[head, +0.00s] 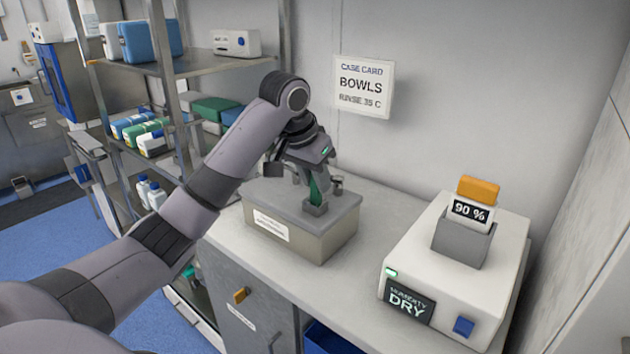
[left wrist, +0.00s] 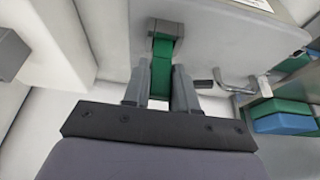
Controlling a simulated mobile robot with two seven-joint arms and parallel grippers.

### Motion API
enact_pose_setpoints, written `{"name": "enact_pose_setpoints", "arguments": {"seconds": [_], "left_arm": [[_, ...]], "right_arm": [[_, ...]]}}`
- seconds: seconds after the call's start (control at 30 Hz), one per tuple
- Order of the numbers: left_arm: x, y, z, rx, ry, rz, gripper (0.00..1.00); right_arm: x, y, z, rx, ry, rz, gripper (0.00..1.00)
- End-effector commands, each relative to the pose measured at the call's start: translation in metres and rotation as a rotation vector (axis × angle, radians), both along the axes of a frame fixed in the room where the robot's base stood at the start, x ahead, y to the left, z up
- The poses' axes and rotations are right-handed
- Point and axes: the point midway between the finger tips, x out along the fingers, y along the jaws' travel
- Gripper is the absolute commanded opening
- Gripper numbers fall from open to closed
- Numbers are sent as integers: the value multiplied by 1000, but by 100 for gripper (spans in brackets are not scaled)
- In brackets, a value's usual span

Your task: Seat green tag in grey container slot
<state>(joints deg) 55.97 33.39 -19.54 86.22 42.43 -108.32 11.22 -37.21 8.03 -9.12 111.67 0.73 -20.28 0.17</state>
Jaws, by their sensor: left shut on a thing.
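The green tag (head: 316,190) stands between the fingers of my left gripper (head: 315,178), which is shut on it. The grey container (head: 335,238) sits on the counter with its lid on. The tag's lower end meets the small grey slot block (head: 315,208) on the lid. In the left wrist view the tag (left wrist: 162,72) runs from between the fingers to the slot block (left wrist: 166,27) and looks lined up with it. How deep the tag sits is hidden. My right gripper is not in view.
A white device (head: 445,262) with an orange tag (head: 478,188) and a "90 %" card stands to the right. A lid handle (head: 337,183) is close to the gripper. A shelf rack (head: 165,66) stands at left. The counter between container and device is clear.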

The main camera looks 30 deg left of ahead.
Motion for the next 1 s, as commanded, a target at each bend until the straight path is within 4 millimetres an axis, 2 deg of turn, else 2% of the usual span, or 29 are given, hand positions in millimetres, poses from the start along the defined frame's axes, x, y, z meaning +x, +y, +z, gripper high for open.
{"name": "enact_pose_setpoints", "arguments": {"seconds": [0.07,0.4,0.43,0.5,0.87,1.0], "left_arm": [[0,0,-8,1,1,1,0],[0,0,-11,1,0,1,0],[0,0,-11,0,-1,1,36],[0,0,-11,0,-1,1,52],[0,0,-8,1,-2,0,52],[-7,1,11,2,-5,0,52]], "right_arm": [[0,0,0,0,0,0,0],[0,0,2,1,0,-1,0],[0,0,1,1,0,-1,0],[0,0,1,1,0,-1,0],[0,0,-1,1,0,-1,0],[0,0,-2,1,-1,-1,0]]}}
